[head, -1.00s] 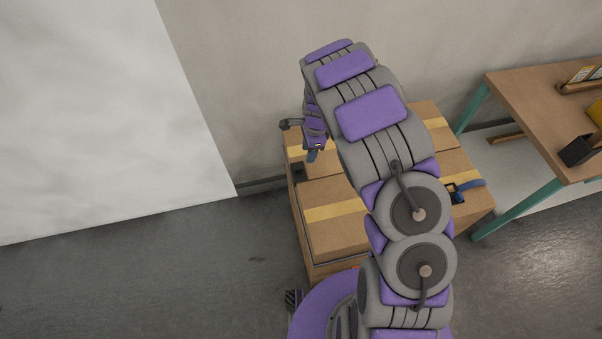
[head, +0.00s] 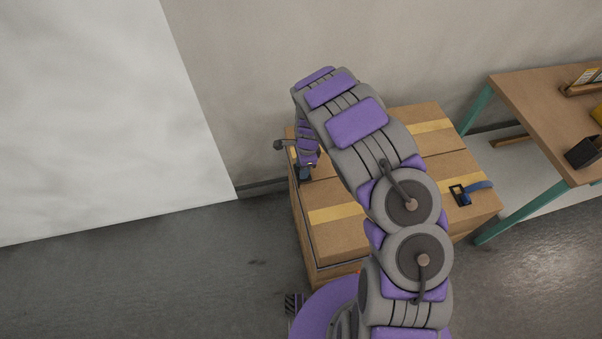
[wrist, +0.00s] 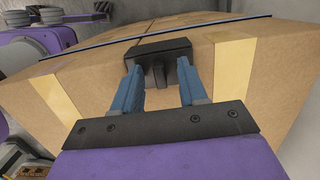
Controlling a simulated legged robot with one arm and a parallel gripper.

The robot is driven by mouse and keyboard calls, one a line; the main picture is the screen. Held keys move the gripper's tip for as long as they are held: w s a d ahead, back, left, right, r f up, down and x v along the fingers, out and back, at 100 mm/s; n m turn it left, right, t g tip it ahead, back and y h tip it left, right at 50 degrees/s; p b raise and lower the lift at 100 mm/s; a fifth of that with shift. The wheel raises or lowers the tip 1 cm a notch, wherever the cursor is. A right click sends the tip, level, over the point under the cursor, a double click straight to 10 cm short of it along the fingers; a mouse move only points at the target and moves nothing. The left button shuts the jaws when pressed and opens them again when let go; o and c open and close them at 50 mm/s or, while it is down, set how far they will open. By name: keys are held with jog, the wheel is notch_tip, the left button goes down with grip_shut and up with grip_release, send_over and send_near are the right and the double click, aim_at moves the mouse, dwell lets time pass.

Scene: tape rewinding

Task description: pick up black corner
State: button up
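The black corner (wrist: 158,58) is a dark block with a short downward tab, on the upper edge of a cardboard box (wrist: 205,60) in the wrist view. A thin dark strap (wrist: 110,43) runs along that edge at the block. My gripper (wrist: 160,75) has two blue fingers spread apart, one on each side of the tab. Their tips are close to the block; I cannot tell whether they touch it. In the head view my gripper (head: 304,172) points down at the left edge of the boxes, and the corner cannot be made out.
The taped boxes (head: 345,235) stand against the wall. A black-and-blue buckle-like item (head: 468,192) lies on their right side. A wooden table (head: 530,105) with teal legs stands at the right, with a black holder (head: 583,152) on it. The floor at left is clear.

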jog(key=shift+a, duration=0.45)
jog(key=c, duration=0.3)
jog(key=shift+d, duration=0.1)
jog(key=shift+c, duration=0.8)
jog(key=shift+d, duration=0.75)
grip_shut()
jog(key=shift+a, duration=0.1)
